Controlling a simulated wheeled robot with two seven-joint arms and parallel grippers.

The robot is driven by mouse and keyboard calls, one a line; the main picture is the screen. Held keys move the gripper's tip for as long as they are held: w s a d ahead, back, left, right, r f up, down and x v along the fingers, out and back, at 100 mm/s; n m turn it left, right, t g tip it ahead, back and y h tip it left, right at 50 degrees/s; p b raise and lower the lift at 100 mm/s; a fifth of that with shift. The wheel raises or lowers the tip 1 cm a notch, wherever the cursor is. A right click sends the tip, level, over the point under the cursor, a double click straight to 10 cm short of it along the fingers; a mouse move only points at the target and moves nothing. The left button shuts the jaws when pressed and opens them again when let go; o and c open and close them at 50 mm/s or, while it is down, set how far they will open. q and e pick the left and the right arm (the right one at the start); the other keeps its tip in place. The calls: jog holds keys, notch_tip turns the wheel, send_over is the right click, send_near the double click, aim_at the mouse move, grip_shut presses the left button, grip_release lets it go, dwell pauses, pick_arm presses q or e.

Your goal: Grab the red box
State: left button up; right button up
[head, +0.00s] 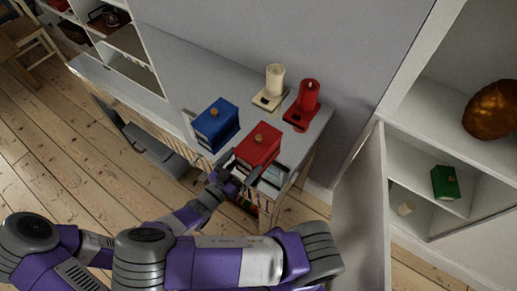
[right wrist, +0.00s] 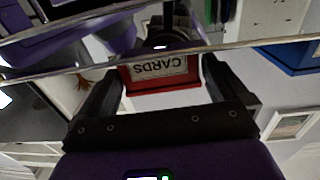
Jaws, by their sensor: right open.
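The red box (head: 258,146), with a small knob on top, sits near the front edge of the grey cabinet top. My right gripper (head: 234,179) is at its near side, low and to the left in the head view. In the right wrist view the red box (right wrist: 160,84) shows a label reading CARDS, upside down, between the two spread fingers of my right gripper (right wrist: 165,90). The jaws are open; I cannot tell whether either finger touches the box. My left gripper is not in view.
A blue box (head: 215,125) stands left of the red one. An open drawer (head: 272,176) is below the red box. A cabinet door (head: 362,215) stands open at right, near a green box (head: 445,183).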

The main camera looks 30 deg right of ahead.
jog(key=x, duration=0.3)
jog(key=shift+d, duration=0.2)
jog(key=shift+c, duration=0.3)
jog(key=c, duration=0.6)
